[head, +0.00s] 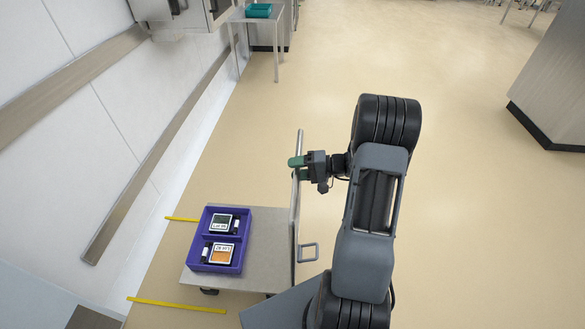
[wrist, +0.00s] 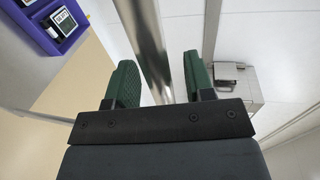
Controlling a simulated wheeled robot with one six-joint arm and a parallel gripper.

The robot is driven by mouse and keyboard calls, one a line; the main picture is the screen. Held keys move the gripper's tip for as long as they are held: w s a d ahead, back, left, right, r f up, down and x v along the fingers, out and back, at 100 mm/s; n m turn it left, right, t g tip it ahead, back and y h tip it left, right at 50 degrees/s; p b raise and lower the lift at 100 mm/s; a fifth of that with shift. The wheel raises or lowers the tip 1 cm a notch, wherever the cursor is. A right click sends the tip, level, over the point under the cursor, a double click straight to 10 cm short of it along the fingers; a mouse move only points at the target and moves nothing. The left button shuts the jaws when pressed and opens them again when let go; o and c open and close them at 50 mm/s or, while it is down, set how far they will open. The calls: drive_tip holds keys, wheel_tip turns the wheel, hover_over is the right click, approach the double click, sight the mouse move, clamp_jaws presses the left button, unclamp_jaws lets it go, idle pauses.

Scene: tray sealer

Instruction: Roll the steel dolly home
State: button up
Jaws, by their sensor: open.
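The steel dolly (head: 265,255) stands on the floor at lower middle in the head view, with an upright push handle (head: 296,215) on its right side. A purple crate (head: 245,226) sits on its deck, holding two labelled packs and small dark-and-white items. My gripper (head: 297,168) is at the upper part of the handle. Whether either finger touches the bar cannot be told. The purple crate also shows at upper left there (wrist: 40,28).
A small table (head: 262,15) with a teal item stands at the back. A grey cabinet (head: 555,80) stands at right. The middle floor is clear.

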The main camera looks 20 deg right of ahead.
drive_tip(key=shift+x, duration=0.75)
drive_tip(key=shift+c, duration=0.5)
clamp_jaws()
